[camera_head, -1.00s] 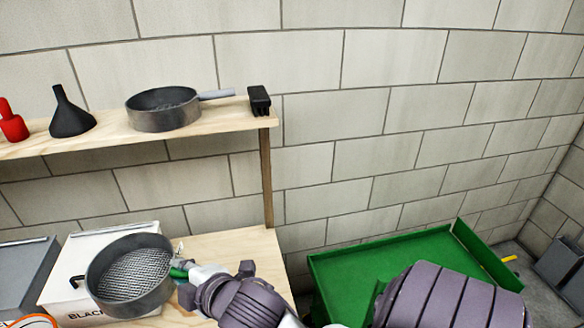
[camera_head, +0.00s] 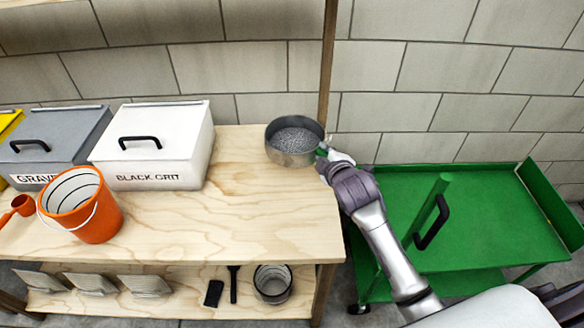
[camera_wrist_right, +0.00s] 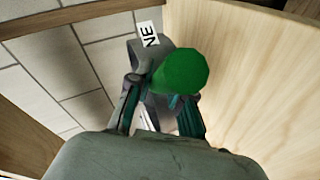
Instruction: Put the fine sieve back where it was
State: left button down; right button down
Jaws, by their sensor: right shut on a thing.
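The fine sieve (camera_head: 294,143) is a round grey metal pan with a mesh bottom. In the head view it is at the back right of the wooden bench, beside the wooden post, mesh level. I cannot tell whether it touches the bench top. My right gripper (camera_head: 325,154) reaches in from the right and is shut on the sieve's handle. In the right wrist view, the gripper (camera_wrist_right: 158,98) closes around the handle, whose green end (camera_wrist_right: 182,72) faces the camera. A white tag (camera_wrist_right: 148,38) reads "NE". My left gripper is not in view.
A white "BLACK GRIT" box (camera_head: 153,150) and a grey box (camera_head: 50,145) stand left on the bench (camera_head: 230,225), with an orange bucket (camera_head: 95,222) in front. The bench between bucket and sieve is clear. A green cart (camera_head: 480,215) stands to the right.

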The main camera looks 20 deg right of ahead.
aim_at(301, 162)
jog(key=w+a+f, duration=0.4)
jog(key=a, duration=0.1)
jog(key=shift+w+a+f+b, duration=0.15)
jog(key=shift+w+b, duration=0.15)
jog(key=shift+w, duration=0.1)
jog(key=shift+f, duration=2)
jog(key=c, duration=1.1)
grip_release()
jog(key=shift+f, duration=0.15)
jog(key=shift+o, duration=0.2)
jog(key=shift+r, duration=0.2)
jog(key=v, duration=1.2)
jog(key=shift+p, duration=0.35)
jog(key=shift+f, duration=0.1)
